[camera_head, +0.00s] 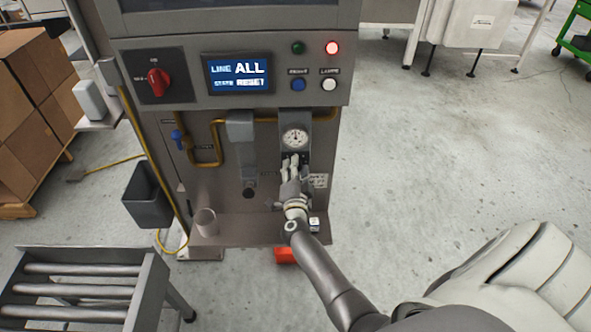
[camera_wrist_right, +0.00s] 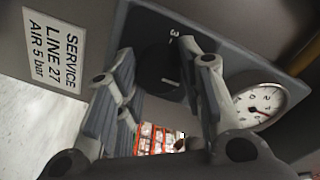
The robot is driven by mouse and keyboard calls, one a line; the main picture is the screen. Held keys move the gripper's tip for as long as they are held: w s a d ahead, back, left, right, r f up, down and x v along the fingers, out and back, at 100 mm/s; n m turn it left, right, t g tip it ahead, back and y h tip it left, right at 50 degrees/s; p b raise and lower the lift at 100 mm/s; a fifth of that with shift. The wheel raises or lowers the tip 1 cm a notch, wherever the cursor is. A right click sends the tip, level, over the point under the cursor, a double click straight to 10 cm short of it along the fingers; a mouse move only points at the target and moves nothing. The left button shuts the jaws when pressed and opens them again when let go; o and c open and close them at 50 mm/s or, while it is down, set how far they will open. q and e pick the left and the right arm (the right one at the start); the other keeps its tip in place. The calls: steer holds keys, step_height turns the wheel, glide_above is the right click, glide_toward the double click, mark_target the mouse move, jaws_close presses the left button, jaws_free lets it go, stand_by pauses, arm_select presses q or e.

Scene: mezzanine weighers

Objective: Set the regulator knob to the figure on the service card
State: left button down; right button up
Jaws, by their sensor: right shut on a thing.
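The black regulator knob (camera_wrist_right: 163,76) sits on a dark plate between the fingers of my right gripper (camera_head: 293,166) in the right wrist view. The fingers are shut on the knob. A short white mark shows on its face, and a "3" is on the plate. The knob is mostly hidden behind my gripper in the head view. The round pressure gauge (camera_head: 295,138) is just above my gripper; it also shows in the wrist view (camera_wrist_right: 258,103), its exact reading unclear. The service card (camera_wrist_right: 57,51) reads "SERVICE LINE 27 AIR 5 bar". My left gripper is out of view.
Above are a display (camera_head: 238,73), a red rotary switch (camera_head: 158,82) and several lamps and buttons. A blue-handled valve (camera_head: 178,139) is on the yellow pipe at left. A cup (camera_head: 206,222) stands on the lower ledge. A roller conveyor (camera_head: 75,292) is at front left.

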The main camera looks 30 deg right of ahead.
stand_by(0.4)
steer(key=o, duration=1)
steer(key=shift+o, duration=0.2)
steer(key=v, duration=0.7)
steer(key=shift+s, duration=0.25)
steer(key=shift+a, duration=0.1)
